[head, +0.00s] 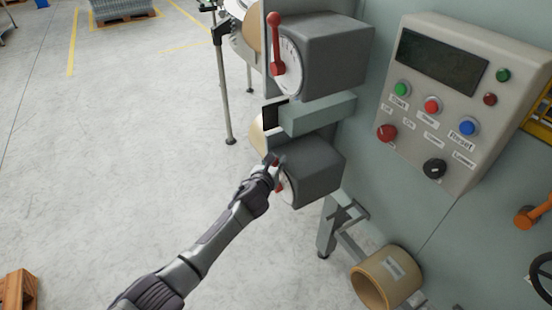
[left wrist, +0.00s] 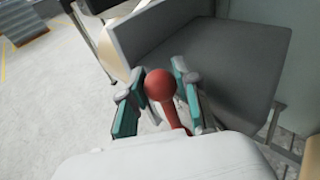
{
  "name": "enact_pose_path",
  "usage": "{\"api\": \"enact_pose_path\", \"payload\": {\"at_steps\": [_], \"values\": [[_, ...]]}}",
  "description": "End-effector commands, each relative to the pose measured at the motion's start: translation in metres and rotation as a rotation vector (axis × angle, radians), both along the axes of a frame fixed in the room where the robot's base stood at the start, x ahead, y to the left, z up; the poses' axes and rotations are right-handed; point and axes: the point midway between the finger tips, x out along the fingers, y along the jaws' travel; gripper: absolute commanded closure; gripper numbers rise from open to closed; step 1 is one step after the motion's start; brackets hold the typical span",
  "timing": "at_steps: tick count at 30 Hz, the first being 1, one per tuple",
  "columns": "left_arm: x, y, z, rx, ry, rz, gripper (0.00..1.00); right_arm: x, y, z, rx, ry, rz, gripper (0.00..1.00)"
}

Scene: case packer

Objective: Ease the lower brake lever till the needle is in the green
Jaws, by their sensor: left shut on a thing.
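The lower brake unit is a grey box (head: 313,172) with a pale dial on its left face. My left gripper (head: 272,161) is at the lower brake lever (head: 276,163), in front of that dial, and covers much of it. In the left wrist view the lever's red ball knob (left wrist: 160,84) sits between the two fingers of my left gripper (left wrist: 158,95), which is shut on the lever. The lower dial's needle and green zone are hidden or too small to read. My right gripper is in neither view.
Above is a like brake unit (head: 330,55) with its own red lever (head: 275,42). A control panel (head: 462,95) with coloured buttons is at the right. A tan roll (head: 388,278) is below. The floor at left (head: 120,150) is mostly clear.

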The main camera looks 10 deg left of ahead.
Motion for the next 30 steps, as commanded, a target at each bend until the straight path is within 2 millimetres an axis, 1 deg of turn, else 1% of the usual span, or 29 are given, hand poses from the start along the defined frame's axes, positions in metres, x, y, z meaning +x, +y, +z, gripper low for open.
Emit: {"api": "enact_pose_path", "payload": {"at_steps": [3, 4, 6, 12, 15, 20, 23, 30], "values": [[0.000, 0.000, -0.001, -0.001, 0.001, 0.001, 1.00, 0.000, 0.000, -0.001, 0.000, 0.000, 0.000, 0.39], [0.000, 0.000, -0.001, -0.001, 0.001, 0.001, 0.66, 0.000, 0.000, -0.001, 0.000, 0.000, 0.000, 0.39], [0.000, 0.000, -0.001, 0.000, 0.001, 0.001, 0.57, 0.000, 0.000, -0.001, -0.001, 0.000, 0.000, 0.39], [0.000, 0.000, 0.000, 0.000, 0.000, 0.001, 0.57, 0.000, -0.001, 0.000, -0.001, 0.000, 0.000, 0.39], [-0.001, 0.001, 0.000, 0.001, 0.000, 0.001, 0.57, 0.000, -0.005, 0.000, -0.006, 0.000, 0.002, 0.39], [-0.010, 0.004, 0.003, 0.004, -0.004, 0.000, 0.57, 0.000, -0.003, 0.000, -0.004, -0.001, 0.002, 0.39], [-0.024, 0.006, 0.005, 0.003, -0.002, 0.000, 0.57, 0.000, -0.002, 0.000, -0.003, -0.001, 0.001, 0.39], [-0.068, 0.014, 0.016, 0.002, 0.000, -0.001, 0.57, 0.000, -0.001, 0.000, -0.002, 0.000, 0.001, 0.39]]}}
